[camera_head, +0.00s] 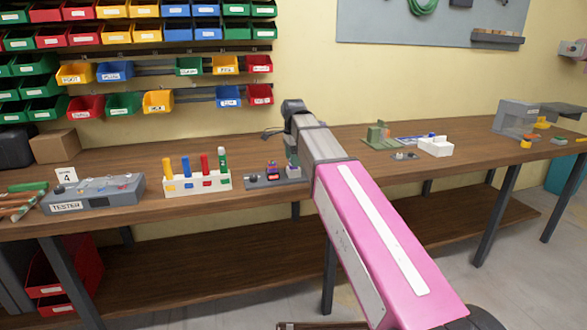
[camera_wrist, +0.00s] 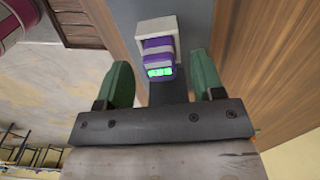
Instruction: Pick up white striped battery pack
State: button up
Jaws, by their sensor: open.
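A purple battery pack with white stripes (camera_wrist: 158,47) and a lit green patch on its near end sits in a pale socket (camera_wrist: 146,27) in the wrist view. In the head view, the small purple pack (camera_head: 272,168) shows on a dark grey base (camera_head: 256,182) on the bench. My gripper (camera_wrist: 162,66) is open, with one green finger on each side of the pack and a visible gap to each. It holds nothing. My arm hides part of this spot in the head view.
On the wooden bench (camera_head: 350,150), a white rack (camera_head: 197,184) with coloured sticks and a grey tester (camera_head: 95,193) stand to the left. A white block (camera_head: 436,147) and a green part (camera_head: 377,134) stand to the right. Coloured bins hang on the wall behind.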

jog(key=shift+f, duration=0.8)
jog(key=c, duration=0.9)
jog(key=shift+r, duration=0.1)
